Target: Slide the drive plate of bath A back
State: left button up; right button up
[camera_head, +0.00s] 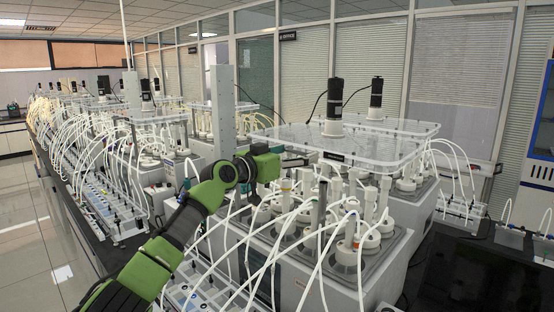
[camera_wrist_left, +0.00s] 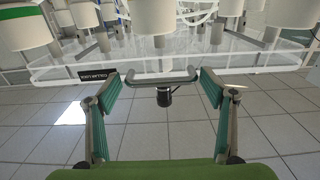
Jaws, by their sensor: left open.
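The drive plate of bath A (camera_head: 400,128) is a clear sheet above the white bottle tops, with a black motor (camera_head: 335,105) standing on it. My left gripper (camera_head: 297,158) is at the plate's near left edge, left of a small dark label (camera_head: 333,157). In the left wrist view, which looks upside down, a grey bar handle (camera_wrist_left: 185,78) is on the plate's edge (camera_wrist_left: 250,67). My left gripper (camera_wrist_left: 158,78) is open there, with one finger beyond each end of the handle. I cannot tell whether they touch. My right gripper is not in view.
White tubes (camera_head: 300,225) loop thickly in front of the bath (camera_head: 392,275). A second motor (camera_head: 376,95) stands behind, on another clear plate. A grey column (camera_head: 222,110) rises left of the plate. More baths and tubes line the bench at left; the tiled floor (camera_head: 35,235) is clear.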

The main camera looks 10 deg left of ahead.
pick_arm(q)
jog(key=v, duration=1.1)
jog(key=shift+a+r, duration=0.1)
